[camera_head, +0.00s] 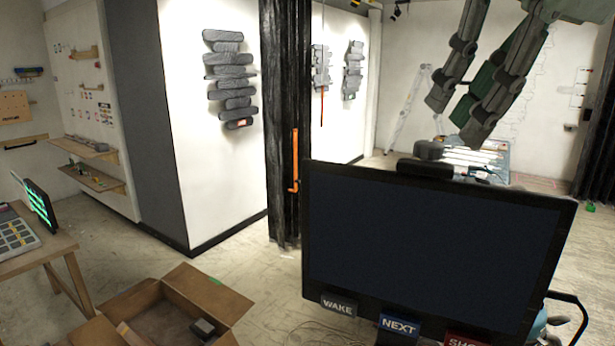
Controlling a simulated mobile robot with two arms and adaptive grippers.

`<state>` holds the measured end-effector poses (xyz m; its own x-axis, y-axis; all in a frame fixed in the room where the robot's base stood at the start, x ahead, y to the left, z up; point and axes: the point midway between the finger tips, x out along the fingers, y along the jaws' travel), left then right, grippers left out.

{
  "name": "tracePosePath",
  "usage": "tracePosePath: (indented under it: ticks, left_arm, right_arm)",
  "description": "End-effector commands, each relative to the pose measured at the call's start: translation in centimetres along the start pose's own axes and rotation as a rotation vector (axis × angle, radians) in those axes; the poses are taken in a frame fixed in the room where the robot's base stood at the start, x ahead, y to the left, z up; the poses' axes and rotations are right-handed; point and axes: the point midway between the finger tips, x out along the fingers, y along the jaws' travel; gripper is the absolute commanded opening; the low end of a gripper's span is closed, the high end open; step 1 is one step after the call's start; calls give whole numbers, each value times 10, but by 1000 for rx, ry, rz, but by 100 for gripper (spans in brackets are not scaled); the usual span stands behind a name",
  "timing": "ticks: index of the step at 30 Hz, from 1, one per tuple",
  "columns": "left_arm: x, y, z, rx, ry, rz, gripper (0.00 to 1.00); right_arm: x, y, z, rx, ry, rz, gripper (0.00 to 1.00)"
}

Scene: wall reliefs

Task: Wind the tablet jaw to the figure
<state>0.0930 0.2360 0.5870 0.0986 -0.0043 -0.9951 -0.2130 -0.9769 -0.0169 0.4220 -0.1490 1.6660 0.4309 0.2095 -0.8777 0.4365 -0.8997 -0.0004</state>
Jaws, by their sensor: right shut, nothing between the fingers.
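A large dark screen (430,250) stands in the right foreground and shows no figure. Below it are label plates reading WAKE (338,305), NEXT (399,326) and a red one (465,340) starting "SHO", cut off by the frame. A small panel with green marks (40,204) stands on the table at the left edge; I cannot tell whether it is the tablet. I cannot make out a tablet jaw. My right gripper (458,118) hangs from the top right, shut and empty, apart from the screen in the picture. My left gripper is not in view.
A wooden table (58,247) with a keypad (14,238) is at the left. An open cardboard box (160,310) is on the floor in front. A black pillar with an orange handle (294,165) stands mid-view. Grey reliefs (232,80) hang on the white wall.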

Motion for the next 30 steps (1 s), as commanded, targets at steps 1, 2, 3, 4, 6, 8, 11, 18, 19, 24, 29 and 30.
tracePosePath:
  ticks: [1, 2, 3, 4, 6, 8, 11, 18, 19, 24, 29, 30]
  left_arm:
    - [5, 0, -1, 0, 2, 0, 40]
    - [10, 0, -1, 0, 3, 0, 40]
    - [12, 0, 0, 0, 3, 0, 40]
    - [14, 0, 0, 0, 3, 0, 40]
    - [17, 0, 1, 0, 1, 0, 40]
    - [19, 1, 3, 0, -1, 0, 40]
    - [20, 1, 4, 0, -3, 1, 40]
    - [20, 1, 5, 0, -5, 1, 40]
    - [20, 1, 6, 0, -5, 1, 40]
    - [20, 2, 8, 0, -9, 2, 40]
    - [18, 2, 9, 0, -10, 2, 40]
    - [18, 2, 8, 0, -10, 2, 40]
  right_arm:
    - [9, 0, 5, 0, -2, -1, 0]
    - [14, 0, 7, -1, -2, -3, 0]
    - [18, 0, 9, -2, -2, -3, 0]
    - [20, 0, 10, -2, -1, -3, 0]
    - [24, 0, 13, -1, -2, -2, 0]
    - [26, 0, 14, -1, -1, -2, 0]
    - [29, 0, 15, -1, 0, -1, 0]
    - [28, 0, 15, -1, 0, 0, 0]
    - [28, 0, 15, -1, 0, 0, 0]
    - [28, 0, 15, -1, 0, 0, 0]
    - [29, 0, 14, -1, 0, 0, 0]
    - [29, 0, 13, -1, -1, 0, 0]
